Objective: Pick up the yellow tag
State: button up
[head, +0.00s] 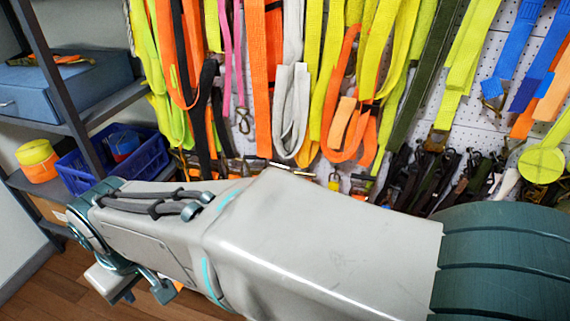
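A small yellow piece (334,182) hangs low on the strap wall, just above my arm. It may be the yellow tag, but it is too small to be sure. My arm stretches across the front of the view from right to left and hides the lower wall. My gripper (135,288) is at the lower left, over the wooden floor, well away from the straps. Its fingers show only in part, and I see nothing clearly held in them.
Yellow, orange, grey, green and blue straps (292,110) hang closely on a white pegboard (487,95), with dark buckles below. At left, a shelf holds a blue box (60,88), a blue basket (140,155) and an orange-yellow roll (37,160). The floor (60,290) at lower left is clear.

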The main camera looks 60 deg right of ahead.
aim_at(334, 186)
jog(key=z, duration=0.75)
jog(key=i, duration=0.75)
jog(key=z, duration=1.1)
jog(key=i, duration=0.3)
jog(key=z, duration=0.25)
